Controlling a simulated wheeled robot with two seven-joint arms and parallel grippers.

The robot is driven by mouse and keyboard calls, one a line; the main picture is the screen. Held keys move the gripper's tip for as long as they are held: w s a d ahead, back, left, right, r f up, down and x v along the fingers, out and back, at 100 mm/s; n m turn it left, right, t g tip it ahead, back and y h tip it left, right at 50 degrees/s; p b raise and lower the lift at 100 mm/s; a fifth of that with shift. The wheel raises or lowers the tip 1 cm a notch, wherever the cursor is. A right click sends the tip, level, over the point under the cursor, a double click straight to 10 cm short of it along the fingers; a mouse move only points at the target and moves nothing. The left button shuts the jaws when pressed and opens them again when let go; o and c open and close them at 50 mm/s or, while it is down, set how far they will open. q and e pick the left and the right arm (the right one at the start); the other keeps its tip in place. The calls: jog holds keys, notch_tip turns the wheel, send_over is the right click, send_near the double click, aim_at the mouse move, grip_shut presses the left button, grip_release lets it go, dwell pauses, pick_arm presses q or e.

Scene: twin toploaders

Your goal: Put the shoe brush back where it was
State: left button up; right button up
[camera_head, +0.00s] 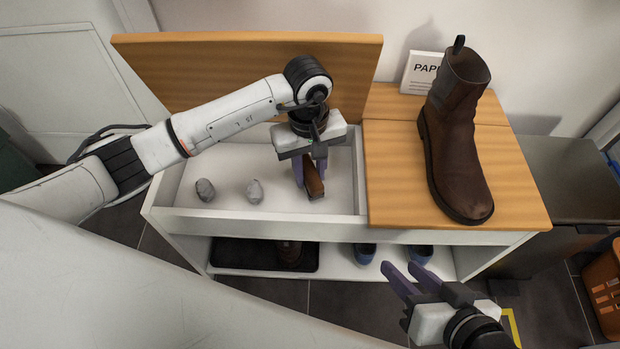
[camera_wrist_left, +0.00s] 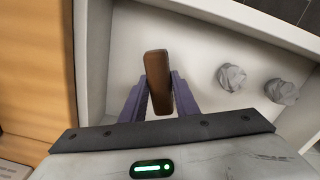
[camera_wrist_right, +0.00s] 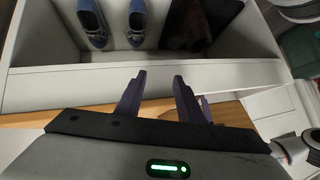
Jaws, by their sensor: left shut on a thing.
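The brown wooden shoe brush (camera_head: 314,184) is between the purple fingers of my left gripper (camera_head: 308,176), which is shut on it. In the left wrist view the brush (camera_wrist_left: 157,80) stands out past the fingertips (camera_wrist_left: 160,95), over the white floor of the open left compartment (camera_head: 225,190). I cannot tell whether the brush touches that floor. My right gripper (camera_head: 405,280) is open and empty in front of the bench; its spread fingers also show in the right wrist view (camera_wrist_right: 157,92).
Two grey crumpled lumps (camera_head: 205,190) (camera_head: 254,191) lie in the compartment. Its wooden lid (camera_head: 240,75) stands open behind. A brown boot (camera_head: 458,150) stands on the closed right lid (camera_head: 395,185), before a paper sign (camera_head: 418,72). Blue shoes (camera_wrist_right: 95,20) and a black tray (camera_head: 240,254) sit on the lower shelf.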

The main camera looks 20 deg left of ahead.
aim_at(309, 170)
pick_arm(q)
notch_tip(309, 170, down, 2)
jog(key=shift+f, duration=0.15)
jog(key=shift+f+b, duration=0.15)
jog(key=shift+b, duration=0.25)
jog(key=o, duration=1)
pick_arm(e)
jog(key=shift+w+a+r, duration=0.15)
jog(key=shift+a+r, duration=0.2)
jog(key=shift+r, duration=0.3)
pick_arm(q)
jog(key=shift+r+p, duration=0.3)
notch_tip(309, 170, up, 12)
jog(key=p, duration=0.4)
jog(key=shift+a+f, duration=0.1)
pick_arm(e)
jog(key=shift+g+h, duration=0.4)
jog(key=shift+h, duration=0.3)
jog(key=d+f, duration=0.2)
jog(key=f, duration=0.1)
jog(key=shift+s+d, duration=0.35)
